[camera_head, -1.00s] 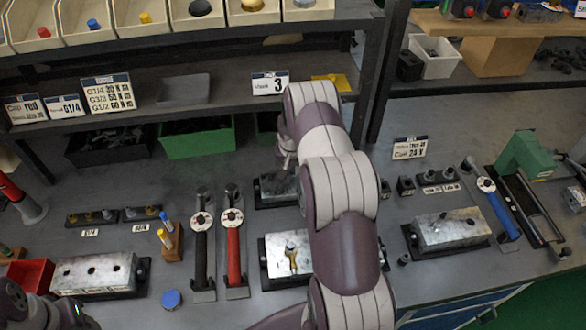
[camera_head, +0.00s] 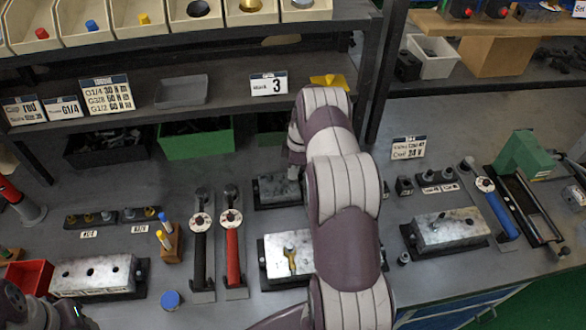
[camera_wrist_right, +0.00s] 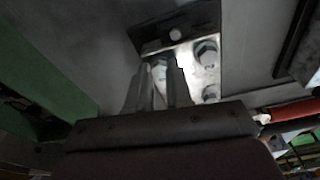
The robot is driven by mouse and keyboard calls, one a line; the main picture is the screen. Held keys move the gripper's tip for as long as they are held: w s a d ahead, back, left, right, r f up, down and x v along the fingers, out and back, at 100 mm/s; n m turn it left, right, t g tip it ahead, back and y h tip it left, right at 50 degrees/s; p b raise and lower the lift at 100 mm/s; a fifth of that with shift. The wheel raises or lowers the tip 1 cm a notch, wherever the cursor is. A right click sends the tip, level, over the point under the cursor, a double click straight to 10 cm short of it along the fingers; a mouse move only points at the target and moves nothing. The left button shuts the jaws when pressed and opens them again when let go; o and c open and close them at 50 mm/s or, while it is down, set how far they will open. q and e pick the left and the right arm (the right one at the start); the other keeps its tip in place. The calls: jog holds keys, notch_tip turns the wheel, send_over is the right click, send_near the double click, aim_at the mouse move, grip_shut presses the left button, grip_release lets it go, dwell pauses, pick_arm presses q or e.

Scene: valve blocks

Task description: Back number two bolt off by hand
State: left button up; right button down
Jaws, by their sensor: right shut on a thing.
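A metal block (camera_head: 272,188) on a dark base stands at the back middle of the bench, partly behind my right arm. In the right wrist view this block (camera_wrist_right: 207,72) carries bolts. One bolt (camera_wrist_right: 160,68) is between the fingers of my right gripper (camera_wrist_right: 163,72), which is shut on it. Two more bolt heads, one upper (camera_wrist_right: 206,50) and one lower (camera_wrist_right: 210,94), are free of the fingers. In the head view my right gripper (camera_head: 294,172) reaches down to the block; its fingertips are hard to see. Part of my left arm shows at the lower left; its jaws are unclear.
A second block (camera_head: 288,255) with a brass-coloured piece lies in front. Red (camera_head: 233,250) and black (camera_head: 199,250) torque wrenches stand left of it. Another block (camera_head: 445,228) and a blue wrench (camera_head: 497,208) are at the right. A shelf post (camera_head: 370,85) is close to my right arm.

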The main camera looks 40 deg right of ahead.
jog(key=n, duration=0.2)
jog(key=shift+n, duration=0.3)
jog(key=c, duration=0.9)
grip_release()
jog(key=shift+c, duration=0.2)
notch_tip(320, 180, up, 13)
jog(key=d, duration=0.1)
jog(key=shift+s+d+f, duration=0.2)
jog(key=shift+s+d, duration=0.15)
jog(key=shift+d, duration=0.05)
